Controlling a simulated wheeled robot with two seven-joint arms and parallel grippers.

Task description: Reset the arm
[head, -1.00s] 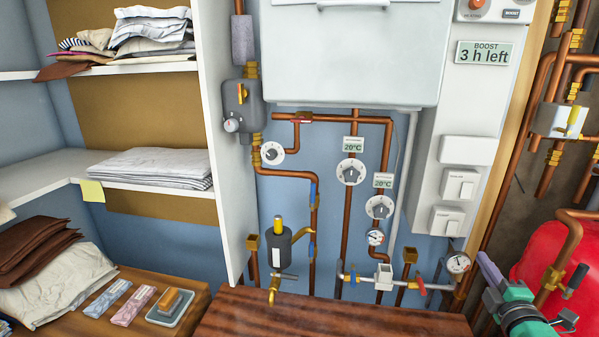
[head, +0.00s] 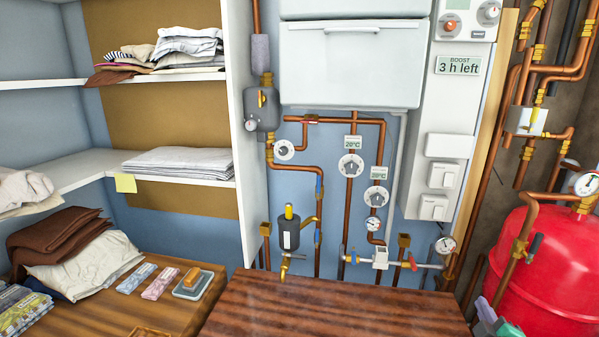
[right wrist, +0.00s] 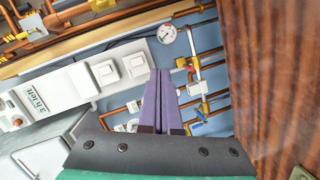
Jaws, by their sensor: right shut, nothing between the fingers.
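My right gripper (head: 483,312) shows at the lower right edge of the head view, mostly out of frame. In the right wrist view its two purple fingers (right wrist: 160,75) are together, shut and empty. They point toward the wall with the copper pipes and white switches, with no contact to be seen. My left gripper is not in view.
A brown wooden top (head: 335,308) lies below the pipes and shows close on the right in the wrist view (right wrist: 275,80). A red tank (head: 545,265) stands at the right. A white control panel (head: 450,130) and shelves (head: 185,176) line the wall.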

